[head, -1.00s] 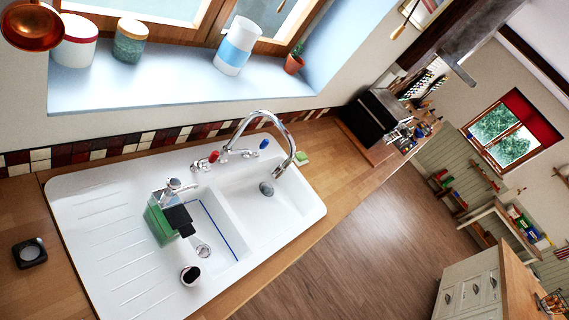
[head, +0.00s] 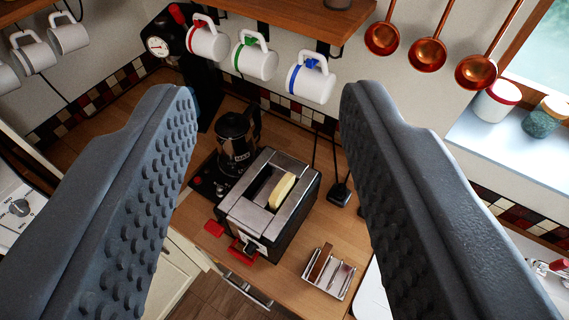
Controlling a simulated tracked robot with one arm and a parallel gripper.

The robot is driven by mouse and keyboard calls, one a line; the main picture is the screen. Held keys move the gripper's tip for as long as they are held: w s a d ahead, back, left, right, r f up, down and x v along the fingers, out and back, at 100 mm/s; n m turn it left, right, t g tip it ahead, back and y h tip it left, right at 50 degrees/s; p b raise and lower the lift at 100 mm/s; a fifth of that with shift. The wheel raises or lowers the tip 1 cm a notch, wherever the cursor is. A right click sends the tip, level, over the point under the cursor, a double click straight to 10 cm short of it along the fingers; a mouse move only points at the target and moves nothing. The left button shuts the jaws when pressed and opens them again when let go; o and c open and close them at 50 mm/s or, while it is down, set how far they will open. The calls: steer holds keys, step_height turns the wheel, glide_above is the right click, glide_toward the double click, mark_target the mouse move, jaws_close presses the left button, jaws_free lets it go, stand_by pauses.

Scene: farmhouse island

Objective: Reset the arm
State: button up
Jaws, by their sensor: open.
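My gripper (head: 268,105) is in view in the head view, with its two dark grey, studded fingers wide apart on the left and right. It is open and nothing is between the fingers. Through the gap, lower down on the wooden counter, stands a black and silver toaster (head: 262,226) with a slice of bread (head: 282,190) in its slot. The fingers are apart from the toaster and the counter.
Copper ladles (head: 428,53) hang at upper right.

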step_height(320, 180, down, 17)
steer(key=b, duration=1.6)
steer(key=shift+b, duration=0.4)
steer(key=shift+r, duration=0.1)
steer(key=shift+c, duration=0.5)
steer(key=shift+s, duration=0.1)
